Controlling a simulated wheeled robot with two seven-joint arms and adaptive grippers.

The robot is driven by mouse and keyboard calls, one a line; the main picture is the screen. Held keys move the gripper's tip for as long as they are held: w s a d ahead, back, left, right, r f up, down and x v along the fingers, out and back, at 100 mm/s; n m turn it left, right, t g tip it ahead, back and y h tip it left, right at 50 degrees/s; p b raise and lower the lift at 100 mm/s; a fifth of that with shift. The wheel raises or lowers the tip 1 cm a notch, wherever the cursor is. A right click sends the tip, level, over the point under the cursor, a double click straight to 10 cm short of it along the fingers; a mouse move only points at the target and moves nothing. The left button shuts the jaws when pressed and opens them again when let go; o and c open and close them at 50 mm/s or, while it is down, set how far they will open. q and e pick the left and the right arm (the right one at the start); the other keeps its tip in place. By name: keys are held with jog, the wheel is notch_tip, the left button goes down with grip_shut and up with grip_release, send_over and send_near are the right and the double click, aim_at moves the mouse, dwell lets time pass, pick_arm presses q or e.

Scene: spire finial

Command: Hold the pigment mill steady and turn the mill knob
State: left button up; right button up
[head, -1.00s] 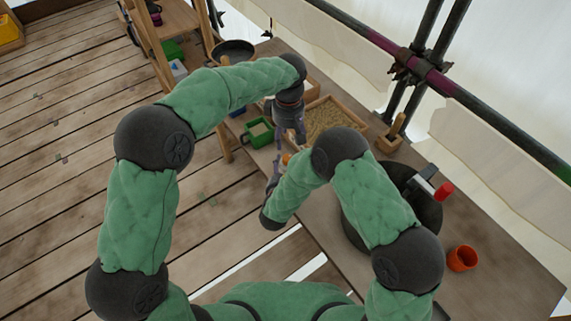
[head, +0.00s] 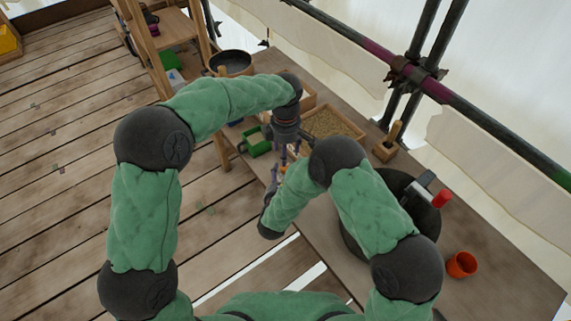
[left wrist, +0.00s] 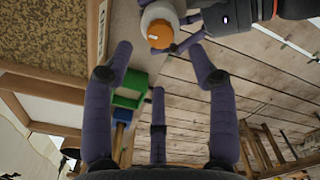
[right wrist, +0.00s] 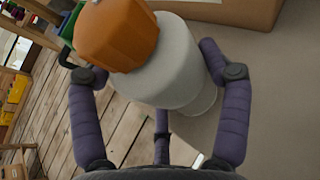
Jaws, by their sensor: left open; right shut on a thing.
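The pigment mill has a pale grey-white body (right wrist: 180,68) and an orange mill knob (right wrist: 118,36) on top. In the right wrist view it stands between the fingers of my right gripper (right wrist: 142,62), which is shut around the body below the knob. In the left wrist view the knob (left wrist: 160,34) shows beyond the fingertips of my left gripper (left wrist: 159,55), which is open and empty. In the head view my left gripper (head: 283,156) hangs over the mill; my forearm and the fingers hide most of the mill, leaving a bit of orange.
The mill is near the bench (head: 520,275) edge. Around it are a wooden tray of grainy material (head: 330,122), a green bin (head: 256,141) and a dark pan (head: 232,62). A large dark bowl (head: 425,212) and an orange cup (head: 461,264) stand at the right.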

pick_arm(q)
notch_tip(320, 180, down, 8)
jog(key=shift+r, duration=0.25)
jog(key=c, duration=1.2)
